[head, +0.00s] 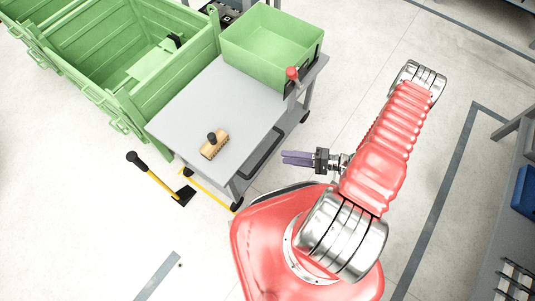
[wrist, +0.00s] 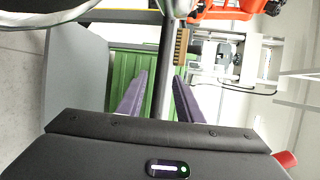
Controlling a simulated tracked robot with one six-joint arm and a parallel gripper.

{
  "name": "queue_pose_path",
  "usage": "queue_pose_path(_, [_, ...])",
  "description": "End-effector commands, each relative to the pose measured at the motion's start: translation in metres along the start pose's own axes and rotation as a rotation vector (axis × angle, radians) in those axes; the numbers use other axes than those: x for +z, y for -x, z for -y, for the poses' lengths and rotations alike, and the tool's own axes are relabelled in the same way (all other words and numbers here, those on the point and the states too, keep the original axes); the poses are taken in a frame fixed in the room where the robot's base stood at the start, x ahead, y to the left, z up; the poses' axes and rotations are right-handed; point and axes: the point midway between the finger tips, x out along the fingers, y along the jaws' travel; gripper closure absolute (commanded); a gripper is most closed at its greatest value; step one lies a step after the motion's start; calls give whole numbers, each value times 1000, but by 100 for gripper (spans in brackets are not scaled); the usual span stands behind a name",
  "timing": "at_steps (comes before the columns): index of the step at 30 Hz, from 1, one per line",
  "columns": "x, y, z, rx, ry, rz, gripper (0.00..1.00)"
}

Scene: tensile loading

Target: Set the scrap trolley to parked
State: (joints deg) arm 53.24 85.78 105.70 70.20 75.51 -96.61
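The trolley has a grey top (head: 210,105) and stands left of my arm in the head view. A green bin (head: 262,48) sits on its far end. A lever with a red knob (head: 291,73) stands upright at the trolley's right edge, beside the bin. My gripper (head: 283,157) points left, just off the trolley's near right side and below the lever in the picture. In the wrist view its purple fingers (wrist: 159,78) are apart with nothing held. A grey post (wrist: 166,60) shows beyond and between them; I cannot tell how far off it is.
A wooden brush (head: 214,146) lies on the trolley top. Large green crates (head: 130,50) stand at upper left. A yellow bar with a black grip (head: 155,175) is at floor level left of the trolley. A grey bench (head: 505,265) is at right. Floor between is clear.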

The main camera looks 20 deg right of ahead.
Motion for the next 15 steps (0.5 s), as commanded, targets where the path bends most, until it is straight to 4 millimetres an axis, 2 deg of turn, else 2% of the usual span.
queue_pose_path(15, [1,-61,0,0,0,3,68])
